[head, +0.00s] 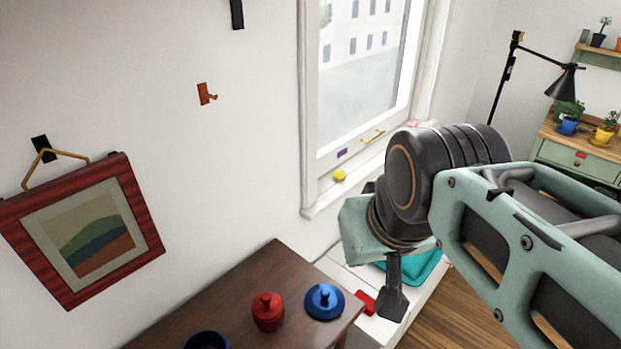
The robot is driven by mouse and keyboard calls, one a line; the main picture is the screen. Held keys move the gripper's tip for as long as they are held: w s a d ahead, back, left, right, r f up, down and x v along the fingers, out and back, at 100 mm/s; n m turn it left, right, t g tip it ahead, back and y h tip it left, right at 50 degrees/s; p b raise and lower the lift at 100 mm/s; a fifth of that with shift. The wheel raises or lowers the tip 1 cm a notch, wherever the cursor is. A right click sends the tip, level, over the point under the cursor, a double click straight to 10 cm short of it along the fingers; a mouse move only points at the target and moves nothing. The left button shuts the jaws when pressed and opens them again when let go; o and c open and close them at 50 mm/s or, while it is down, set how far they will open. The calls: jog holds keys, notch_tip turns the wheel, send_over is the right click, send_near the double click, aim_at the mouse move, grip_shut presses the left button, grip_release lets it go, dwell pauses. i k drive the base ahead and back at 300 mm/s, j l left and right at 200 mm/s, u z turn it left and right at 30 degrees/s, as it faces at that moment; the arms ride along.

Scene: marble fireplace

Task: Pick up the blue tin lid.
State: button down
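The blue tin lid (324,302), round with a knob on top, lies on the dark wooden table (240,285) near its right end. A red lidded tin (268,312) stands just left of it. A blue round container (207,341) with a dark inside, apparently an open tin, is cut off by the bottom edge. My gripper (391,303) hangs to the right of the lid in the picture, apart from it and pointing down. Only one dark finger shows clearly, so its opening is hidden. I see nothing held in it.
A white surface with a teal cushion (424,268) and a red object (366,302) lies right of the table. A red-framed picture (85,231) hangs at left. The window sill (325,198) holds small items. A green desk (567,155) and black lamp (564,83) stand farther right.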

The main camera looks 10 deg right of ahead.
aim_at(323, 301)
jog(key=u, duration=1.4)
jog(key=l+z, duration=0.8)
jog(key=k, duration=0.2)
jog(key=i, duration=0.25)
jog(key=u, duration=0.05)
